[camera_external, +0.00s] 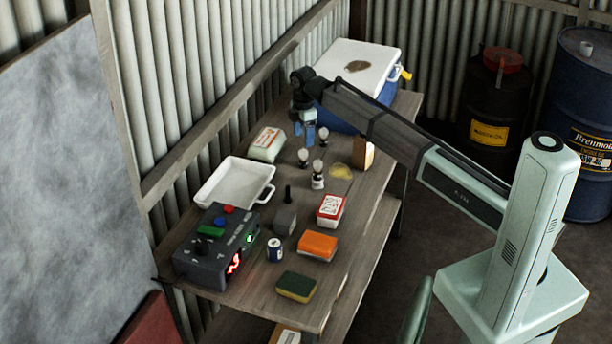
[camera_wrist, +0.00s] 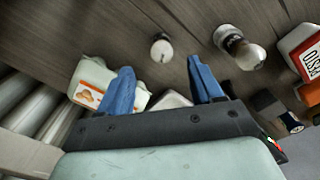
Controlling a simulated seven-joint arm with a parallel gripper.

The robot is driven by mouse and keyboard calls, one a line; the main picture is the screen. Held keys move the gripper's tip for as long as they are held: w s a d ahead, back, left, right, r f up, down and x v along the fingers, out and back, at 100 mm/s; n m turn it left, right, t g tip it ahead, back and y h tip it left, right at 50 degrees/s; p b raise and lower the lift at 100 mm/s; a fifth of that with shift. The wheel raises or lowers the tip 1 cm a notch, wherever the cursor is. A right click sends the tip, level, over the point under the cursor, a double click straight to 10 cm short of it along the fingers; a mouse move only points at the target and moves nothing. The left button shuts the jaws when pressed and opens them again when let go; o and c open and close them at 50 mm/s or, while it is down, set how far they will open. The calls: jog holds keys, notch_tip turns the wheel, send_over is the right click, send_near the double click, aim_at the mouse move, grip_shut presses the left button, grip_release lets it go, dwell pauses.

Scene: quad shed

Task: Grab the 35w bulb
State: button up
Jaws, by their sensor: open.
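I cannot read any wattage, so I cannot tell which is the 35w bulb. My gripper (camera_external: 305,124) is above the table, open and empty, its blue fingers apart from the bulbs. In the wrist view the gripper (camera_wrist: 160,66) points toward a small round bulb (camera_wrist: 162,49), seen just beyond the gap between the fingertips. A larger bulb (camera_wrist: 245,52) is right of the right finger.
A blue-white cooler (camera_external: 345,66) stands behind. A control box (camera_external: 205,262), can (camera_external: 275,248), orange block (camera_external: 318,245) and sponge (camera_external: 296,286) are nearer.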

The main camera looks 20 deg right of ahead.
aim_at(304, 151)
jog(key=shift+s+f, duration=0.1)
jog(key=shift+f, duration=4.55)
jog(key=c, duration=1.1)
